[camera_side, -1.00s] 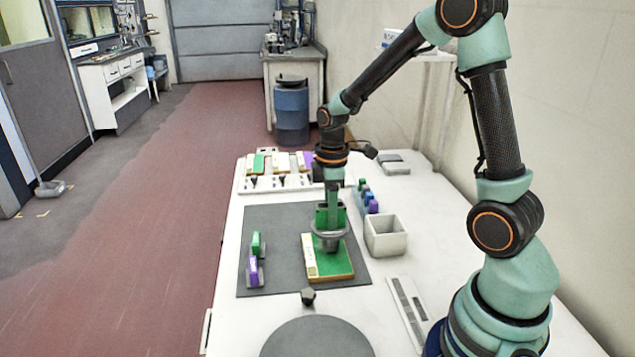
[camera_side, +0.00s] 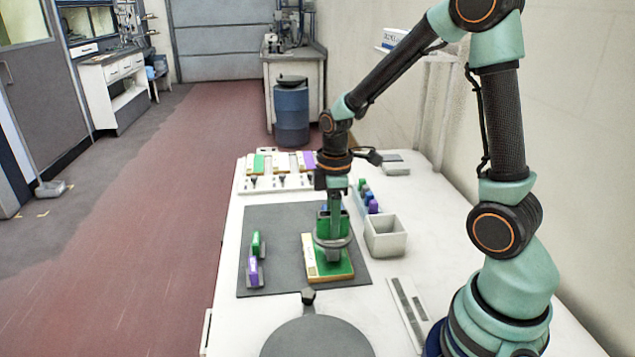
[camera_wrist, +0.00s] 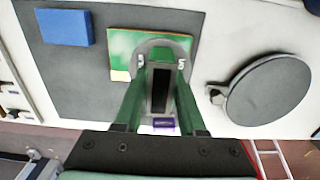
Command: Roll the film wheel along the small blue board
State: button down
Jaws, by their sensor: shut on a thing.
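My gripper (camera_side: 332,238) is shut on the film wheel, a grey round piece (camera_wrist: 180,48) with green parts close by. The fingers hide much of it, so its outline is hard to tell. It is over a green board (camera_side: 343,270) with a cream strip along one side; whether it touches the board I cannot tell. The green board also shows in the wrist view (camera_wrist: 122,42). A small blue board (camera_wrist: 65,27) lies on the dark mat, apart from the gripper; in the side view my gripper mostly hides it.
The dark mat (camera_side: 285,225) holds a green block (camera_side: 256,243) and a purple block (camera_side: 253,270) in grey stands. A grey open box (camera_side: 386,237) stands right of the mat. A round grey plate (camera_side: 316,338) is in front, and a rack with coloured pieces (camera_side: 280,175) behind.

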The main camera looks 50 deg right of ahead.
aim_at(336, 244)
jog(key=shift+s+a, duration=0.1)
jog(key=shift+s+a, duration=0.55)
jog(key=shift+a, duration=0.05)
jog(key=shift+s, duration=0.1)
jog(key=shift+s+a, duration=0.55)
jog(key=shift+a, duration=0.05)
notch_tip(336, 244, up, 7)
dwell(0.9)
jog(key=shift+d, duration=0.15)
dwell(0.3)
